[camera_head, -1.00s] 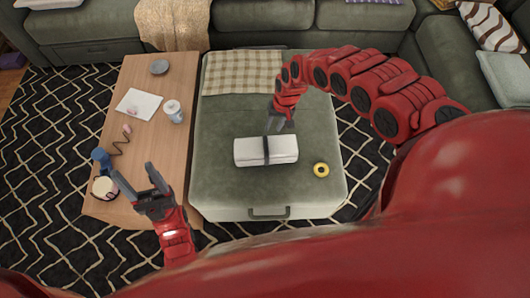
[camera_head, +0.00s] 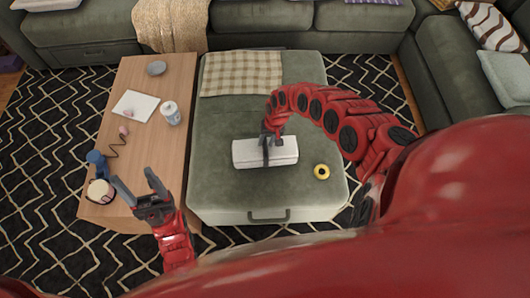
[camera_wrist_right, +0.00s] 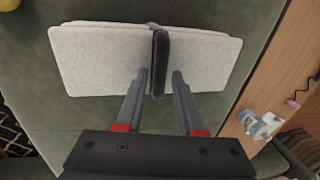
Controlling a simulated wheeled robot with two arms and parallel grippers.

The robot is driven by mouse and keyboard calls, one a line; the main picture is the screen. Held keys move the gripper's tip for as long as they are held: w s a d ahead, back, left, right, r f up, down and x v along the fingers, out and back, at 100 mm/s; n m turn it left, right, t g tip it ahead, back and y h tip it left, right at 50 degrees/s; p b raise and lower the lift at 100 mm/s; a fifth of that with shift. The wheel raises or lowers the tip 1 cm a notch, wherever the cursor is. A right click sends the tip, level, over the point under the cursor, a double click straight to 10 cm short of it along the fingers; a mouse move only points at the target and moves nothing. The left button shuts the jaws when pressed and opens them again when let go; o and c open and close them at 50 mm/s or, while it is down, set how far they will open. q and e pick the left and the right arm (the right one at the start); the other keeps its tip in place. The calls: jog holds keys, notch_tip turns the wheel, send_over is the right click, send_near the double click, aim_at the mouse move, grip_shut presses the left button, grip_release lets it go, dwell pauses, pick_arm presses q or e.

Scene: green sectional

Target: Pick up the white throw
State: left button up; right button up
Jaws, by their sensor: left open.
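The white throw (camera_head: 246,153) is a folded white bundle with a dark band (camera_wrist_right: 160,60) around its middle, lying on the green ottoman (camera_head: 220,200). My right gripper (camera_head: 268,148) is over the middle of the throw. In the right wrist view, the throw (camera_wrist_right: 100,62) lies flat, and the right gripper (camera_wrist_right: 159,76) is open, its fingers apart on either side of the band. I cannot tell whether the fingertips touch the cloth. My left gripper (camera_head: 131,176) is open and empty near the front of the wooden table (camera_head: 150,185).
A yellow ring (camera_head: 321,172) lies right of the throw. A checked cloth (camera_head: 240,73) covers the ottoman's back. The table holds a white jar (camera_head: 171,113), paper (camera_head: 136,106), a grey disc (camera_head: 157,68) and small items. A green sofa (camera_head: 270,25) stands behind.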

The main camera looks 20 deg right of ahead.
grip_shut()
dwell(1.4)
